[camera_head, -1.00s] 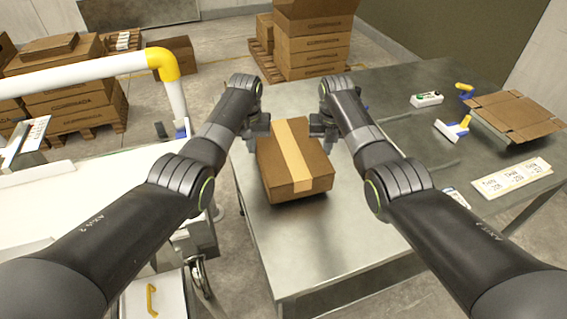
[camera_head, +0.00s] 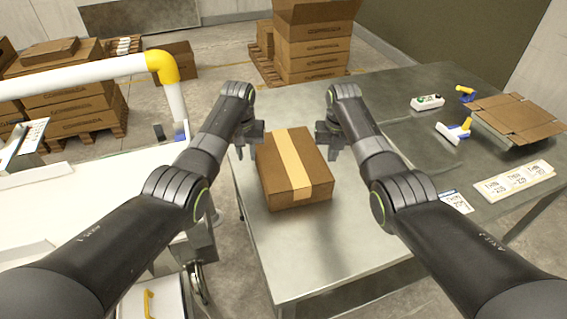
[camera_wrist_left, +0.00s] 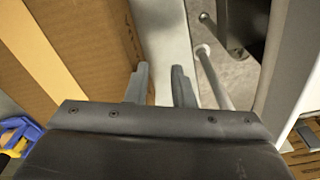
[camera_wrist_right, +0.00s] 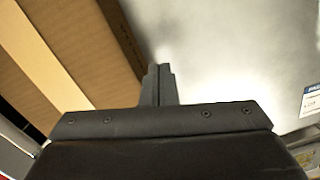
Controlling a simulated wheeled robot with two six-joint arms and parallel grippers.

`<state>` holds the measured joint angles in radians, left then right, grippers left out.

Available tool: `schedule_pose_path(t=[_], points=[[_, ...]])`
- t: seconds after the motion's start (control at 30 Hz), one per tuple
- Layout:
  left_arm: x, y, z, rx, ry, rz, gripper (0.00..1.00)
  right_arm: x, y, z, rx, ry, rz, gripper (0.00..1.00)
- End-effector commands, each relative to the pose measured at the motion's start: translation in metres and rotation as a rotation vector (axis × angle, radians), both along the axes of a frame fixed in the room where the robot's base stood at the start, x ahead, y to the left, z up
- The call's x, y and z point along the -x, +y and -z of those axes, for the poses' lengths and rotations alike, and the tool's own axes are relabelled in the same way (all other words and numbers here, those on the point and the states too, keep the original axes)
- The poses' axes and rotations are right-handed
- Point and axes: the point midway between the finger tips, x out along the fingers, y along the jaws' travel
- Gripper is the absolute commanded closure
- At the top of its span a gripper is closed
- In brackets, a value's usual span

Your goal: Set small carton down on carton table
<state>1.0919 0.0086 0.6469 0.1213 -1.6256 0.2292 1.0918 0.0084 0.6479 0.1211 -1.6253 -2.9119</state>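The small carton (camera_head: 279,185), brown with a pale tape strip, sits flat on the grey metal carton table (camera_head: 305,250). My left gripper (camera_head: 248,142) is just left of the carton's far part, with a gap between them. The left wrist view shows its two fingers (camera_wrist_left: 160,85) apart with nothing between them, beside the carton wall (camera_wrist_left: 105,30). My right gripper (camera_head: 329,143) is just right of the carton, apart from it. In the right wrist view its fingers (camera_wrist_right: 158,85) are together and empty, close to the carton's side (camera_wrist_right: 80,40).
A white rail with a yellow elbow (camera_head: 162,66) stands left. The near table surface is clear.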

Motion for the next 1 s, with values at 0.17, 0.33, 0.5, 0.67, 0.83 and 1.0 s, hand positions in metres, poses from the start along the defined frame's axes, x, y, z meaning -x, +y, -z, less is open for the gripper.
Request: schedule_pose_path(t=[0.17, 0.33, 0.5, 0.67, 0.83, 1.0], points=[[0.0, 0.001, 0.0, -0.002, 0.001, -0.001, 0.78, 0.0, -0.001, 0.0, 0.002, 0.001, 0.001, 0.93], [0.0, 0.001, 0.001, -0.003, 0.001, -0.002, 0.78, 0.0, -0.002, 0.001, 0.003, 0.002, 0.002, 0.78], [0.0, 0.002, 0.001, -0.003, 0.001, -0.002, 0.78, 0.0, -0.002, 0.001, 0.003, 0.002, 0.002, 0.78], [0.0, 0.002, -0.006, -0.003, -0.001, -0.002, 0.78, 0.0, -0.002, 0.001, 0.004, 0.002, 0.002, 0.78], [0.001, 0.001, -0.031, -0.003, -0.004, -0.001, 0.78, 0.0, -0.002, 0.001, 0.004, 0.002, 0.002, 0.78], [0.004, 0.002, -0.07, -0.003, -0.005, -0.001, 0.78, 0.0, -0.002, 0.001, 0.004, 0.002, 0.002, 0.78]])
